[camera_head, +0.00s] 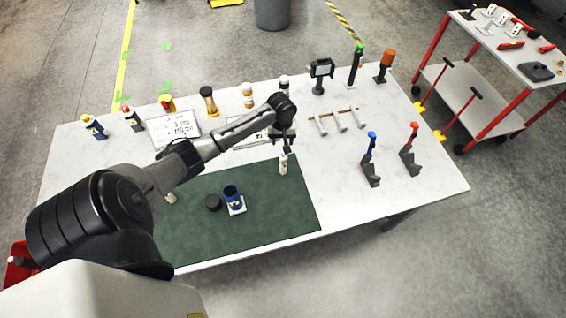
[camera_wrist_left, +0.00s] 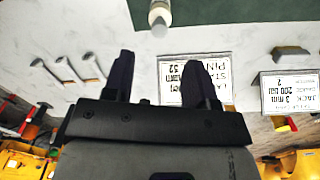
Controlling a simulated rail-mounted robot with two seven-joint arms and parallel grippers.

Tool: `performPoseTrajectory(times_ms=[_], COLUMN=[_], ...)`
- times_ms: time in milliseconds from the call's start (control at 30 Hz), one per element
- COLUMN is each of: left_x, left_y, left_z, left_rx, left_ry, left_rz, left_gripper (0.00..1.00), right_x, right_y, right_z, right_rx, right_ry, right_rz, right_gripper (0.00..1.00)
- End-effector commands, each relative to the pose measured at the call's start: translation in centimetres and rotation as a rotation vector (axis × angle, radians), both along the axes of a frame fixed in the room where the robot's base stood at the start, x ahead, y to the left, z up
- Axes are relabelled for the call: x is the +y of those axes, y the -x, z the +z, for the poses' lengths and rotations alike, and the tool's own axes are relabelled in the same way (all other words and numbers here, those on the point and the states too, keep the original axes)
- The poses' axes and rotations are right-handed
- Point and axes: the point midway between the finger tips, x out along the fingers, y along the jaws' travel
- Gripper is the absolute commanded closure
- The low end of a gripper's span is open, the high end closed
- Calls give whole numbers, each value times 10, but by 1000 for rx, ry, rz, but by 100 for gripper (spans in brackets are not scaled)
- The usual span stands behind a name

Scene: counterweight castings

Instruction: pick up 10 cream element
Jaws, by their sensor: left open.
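A small cream element (camera_head: 283,164) stands upright near the right back edge of the green mat (camera_head: 290,205). In the left wrist view, a cream cylinder (camera_wrist_left: 160,16) shows at the top edge, partly cut off. My left gripper (camera_head: 284,144) points down just above and behind the cream element, apart from it. In the left wrist view its two dark fingers (camera_wrist_left: 158,78) are spread with nothing between them. Another small pale piece (camera_head: 171,197) shows beside my left arm, partly hidden by it. I cannot read any number on these pieces. My right gripper is not in view.
A dark blue cup (camera_head: 232,195) on a white square and a black disc (camera_head: 212,202) are on the mat. Label cards (camera_head: 173,127), several bottles and a small rack (camera_head: 337,121) line the back. Blue-topped (camera_head: 371,145) and red-topped (camera_head: 411,140) holders stand right. The mat's right part is clear.

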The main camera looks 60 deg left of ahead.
Motion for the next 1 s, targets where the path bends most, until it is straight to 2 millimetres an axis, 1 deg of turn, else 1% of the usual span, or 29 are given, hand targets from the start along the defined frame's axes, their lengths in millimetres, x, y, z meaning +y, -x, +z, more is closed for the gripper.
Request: performPoseTrajectory(times_ms=[33, 133, 433, 600, 700, 833, 1000], left_x=[0, 0, 0, 0, 0, 0, 0], left_y=[0, 0, -1, -2, -2, -2, -2], left_z=[-7, -18, -33, -55, -68, -76, -78], left_rx=[2, 1, 1, 1, 0, -1, -1], left_ry=[1, 2, 0, 0, 0, -1, -1], left_rz=[2, 1, 0, 0, 1, 0, -2], left_gripper=[48, 48, 48, 48, 48, 48, 48], right_x=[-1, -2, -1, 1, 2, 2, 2], right_y=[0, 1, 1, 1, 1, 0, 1], right_z=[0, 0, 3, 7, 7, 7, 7], right_rx=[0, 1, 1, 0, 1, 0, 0], right_ry=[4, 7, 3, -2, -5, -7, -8], right_rz=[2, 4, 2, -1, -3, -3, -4], right_gripper=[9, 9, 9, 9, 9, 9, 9])
